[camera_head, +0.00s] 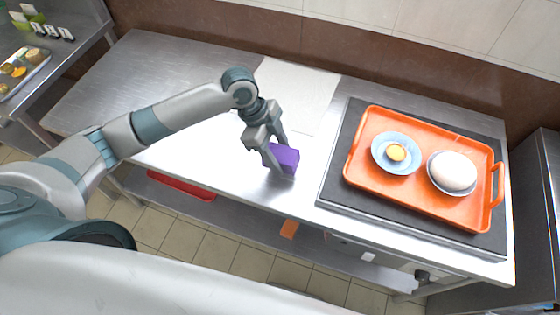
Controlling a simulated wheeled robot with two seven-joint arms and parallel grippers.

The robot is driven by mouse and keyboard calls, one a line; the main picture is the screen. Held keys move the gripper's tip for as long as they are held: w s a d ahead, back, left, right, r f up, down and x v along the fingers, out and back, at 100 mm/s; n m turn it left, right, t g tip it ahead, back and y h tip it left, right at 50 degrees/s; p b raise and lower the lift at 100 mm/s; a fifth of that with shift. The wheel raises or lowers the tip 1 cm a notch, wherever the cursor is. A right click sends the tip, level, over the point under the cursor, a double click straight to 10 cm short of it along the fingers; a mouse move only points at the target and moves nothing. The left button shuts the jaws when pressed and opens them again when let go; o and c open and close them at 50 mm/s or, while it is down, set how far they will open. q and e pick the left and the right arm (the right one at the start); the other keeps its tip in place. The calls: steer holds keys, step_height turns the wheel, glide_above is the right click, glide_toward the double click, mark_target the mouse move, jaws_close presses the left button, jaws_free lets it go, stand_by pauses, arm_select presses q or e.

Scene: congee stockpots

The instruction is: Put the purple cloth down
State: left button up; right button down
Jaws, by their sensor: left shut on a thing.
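The purple cloth (286,157) looks like a small folded block. My left gripper (281,160) is shut on it, with a finger on either side. The cloth is over the front part of the steel counter (228,172), left of the dark mat. I cannot tell whether its underside touches the counter. My right gripper is not in view.
An orange tray (355,150) on a dark mat (335,170) holds a blue dish (378,163) with yellow food and a bowl (452,190) heaped with white. A pale sheet (297,95) lies behind my gripper. The counter's left part is clear.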

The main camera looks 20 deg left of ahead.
mark_target(280, 161)
arm_select(q)
steer(key=shift+f+p, duration=0.7)
steer(key=shift+f, duration=1.3)
steer(key=shift+f, duration=0.15)
steer(key=o, duration=1)
steer(key=b+v, duration=0.2)
steer(key=v, duration=1)
steer(key=shift+s, duration=0.1)
